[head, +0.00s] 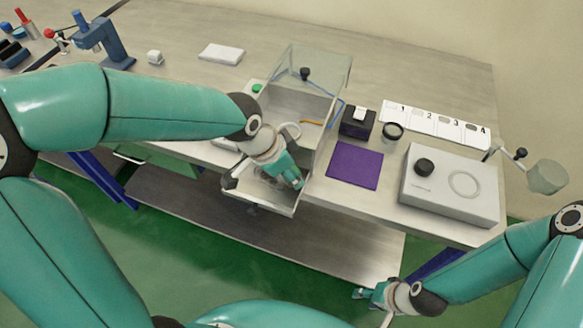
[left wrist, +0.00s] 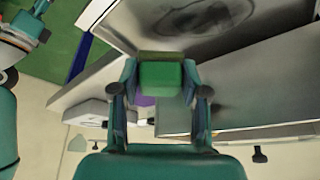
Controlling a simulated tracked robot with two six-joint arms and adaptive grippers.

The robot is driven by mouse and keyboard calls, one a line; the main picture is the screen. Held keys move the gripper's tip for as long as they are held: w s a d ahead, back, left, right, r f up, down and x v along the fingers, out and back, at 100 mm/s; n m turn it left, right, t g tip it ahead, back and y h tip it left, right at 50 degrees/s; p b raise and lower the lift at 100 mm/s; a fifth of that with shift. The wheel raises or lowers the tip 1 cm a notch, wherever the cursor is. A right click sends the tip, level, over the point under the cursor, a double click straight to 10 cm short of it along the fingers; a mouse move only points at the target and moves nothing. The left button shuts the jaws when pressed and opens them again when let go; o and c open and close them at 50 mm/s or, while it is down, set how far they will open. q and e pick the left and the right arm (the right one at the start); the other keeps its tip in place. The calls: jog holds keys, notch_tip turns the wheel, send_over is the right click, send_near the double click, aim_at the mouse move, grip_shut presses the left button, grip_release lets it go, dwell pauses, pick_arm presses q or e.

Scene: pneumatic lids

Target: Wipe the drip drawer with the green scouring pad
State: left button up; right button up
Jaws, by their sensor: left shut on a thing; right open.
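My left gripper (head: 291,178) is over the pulled-out drip drawer (head: 262,203) below the clear-walled box in the head view. In the left wrist view this gripper (left wrist: 160,88) is shut on the green scouring pad (left wrist: 160,76), which has a tan layer along its far edge. The drawer floor (left wrist: 152,12) shows at the top of that view, with a dark ring-shaped smear on it. I cannot tell if the pad touches the floor. In the head view the pad is hidden by the gripper. My right gripper (head: 366,293) is open and empty, low in front of the bench.
The clear-walled box (head: 325,75) stands behind the drawer. To its right are a purple mat (head: 355,166), a dark box (head: 356,124), a black-rimmed cup (head: 392,132), a numbered white strip (head: 438,124) and a white device (head: 450,190). A blue press (head: 100,38) stands far left.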

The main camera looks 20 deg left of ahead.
pick_arm(q)
jog(key=shift+f+b, duration=0.6)
jog(key=shift+f, duration=0.1)
dwell(0.6)
